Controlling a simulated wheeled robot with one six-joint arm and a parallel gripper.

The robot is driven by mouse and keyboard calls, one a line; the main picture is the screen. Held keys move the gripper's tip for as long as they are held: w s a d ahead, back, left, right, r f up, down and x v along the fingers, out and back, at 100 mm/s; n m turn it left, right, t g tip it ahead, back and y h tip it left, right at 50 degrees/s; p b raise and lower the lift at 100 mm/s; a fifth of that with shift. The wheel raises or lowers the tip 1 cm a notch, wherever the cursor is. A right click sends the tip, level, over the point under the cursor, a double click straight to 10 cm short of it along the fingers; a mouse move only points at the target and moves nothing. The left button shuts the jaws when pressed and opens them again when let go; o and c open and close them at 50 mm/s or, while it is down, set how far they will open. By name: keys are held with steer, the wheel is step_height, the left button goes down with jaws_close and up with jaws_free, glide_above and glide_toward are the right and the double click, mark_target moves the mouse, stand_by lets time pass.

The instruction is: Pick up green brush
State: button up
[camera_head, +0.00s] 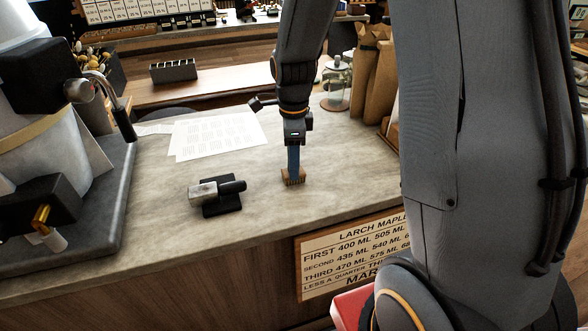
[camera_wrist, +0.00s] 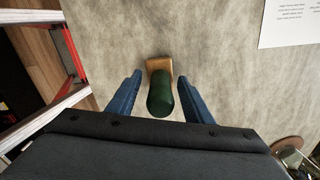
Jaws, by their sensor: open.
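The green brush has a dark green rounded handle (camera_wrist: 160,97) and a tan block end (camera_wrist: 158,65) in the wrist view. In the head view its tan part (camera_head: 293,178) stands on the stone counter, and the green handle is hidden behind my fingers. My gripper (camera_wrist: 160,77) is open, with one blue finger on each side of the brush and a gap visible on both sides. My gripper also shows in the head view (camera_head: 293,164), pointing down right over the brush.
A metal and black tool (camera_head: 217,192) rests on a black stand left of the brush. Printed sheets (camera_head: 215,135) lie behind it. A glass jar (camera_head: 336,85) and brown paper bags (camera_head: 372,72) stand at the back right. The counter around the brush is clear.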

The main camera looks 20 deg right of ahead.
jaws_close()
steer(key=shift+r, duration=0.1)
step_height(320, 180, up, 10)
steer(key=shift+f+b, duration=0.1)
steer(key=shift+b, duration=1.05)
steer(key=c, duration=0.9)
jaws_free()
jaws_close()
